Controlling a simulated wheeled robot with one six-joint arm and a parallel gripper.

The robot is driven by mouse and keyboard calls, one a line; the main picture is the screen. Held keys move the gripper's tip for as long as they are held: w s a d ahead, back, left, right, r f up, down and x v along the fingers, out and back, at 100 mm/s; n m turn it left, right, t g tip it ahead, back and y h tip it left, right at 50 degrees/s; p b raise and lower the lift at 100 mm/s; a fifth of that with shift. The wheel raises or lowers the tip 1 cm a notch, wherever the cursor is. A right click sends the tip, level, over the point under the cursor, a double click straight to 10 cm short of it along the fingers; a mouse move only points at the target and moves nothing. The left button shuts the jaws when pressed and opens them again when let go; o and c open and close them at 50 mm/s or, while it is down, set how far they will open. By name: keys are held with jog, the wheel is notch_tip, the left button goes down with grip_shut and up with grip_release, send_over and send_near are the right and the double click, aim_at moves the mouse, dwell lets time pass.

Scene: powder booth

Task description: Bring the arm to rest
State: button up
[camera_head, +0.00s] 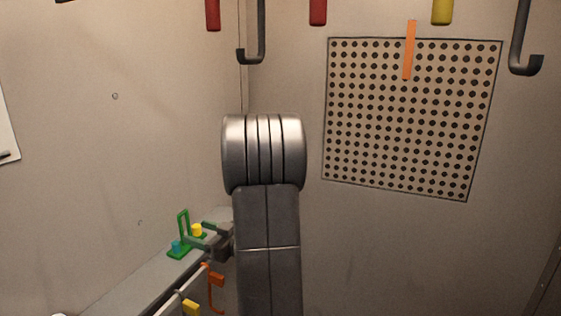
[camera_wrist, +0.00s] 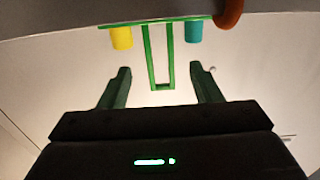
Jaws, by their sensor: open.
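My gripper (camera_head: 207,236) is at the end of my grey arm, low and left of centre in the head view, over a ledge along the wall. In the wrist view its two fingers (camera_wrist: 160,80) are apart with nothing between them. A green stand (camera_head: 180,250) with an upright green frame, a teal piece (camera_head: 177,246) and a yellow piece (camera_head: 197,230) is close by the fingers. In the wrist view the green frame (camera_wrist: 152,60) appears just beyond the fingertips, between the yellow piece (camera_wrist: 121,38) and the teal piece (camera_wrist: 194,32). I cannot tell whether anything touches.
The ledge (camera_head: 130,288) runs along the left wall, with orange (camera_head: 215,281) and yellow (camera_head: 191,308) items at its front. A perforated panel (camera_head: 408,120) with an orange strip (camera_head: 409,50) is on the right wall. Dark hooks (camera_head: 257,35) hang above. Open space lies right of my arm.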

jog(key=x, duration=0.5)
jog(key=shift+w+a, duration=0.15)
jog(key=shift+a, duration=0.25)
jog(key=shift+d+r+p, duration=0.15)
jog(key=shift+r+p, duration=0.15)
jog(key=shift+p, duration=0.1)
jog(key=shift+f, duration=0.1)
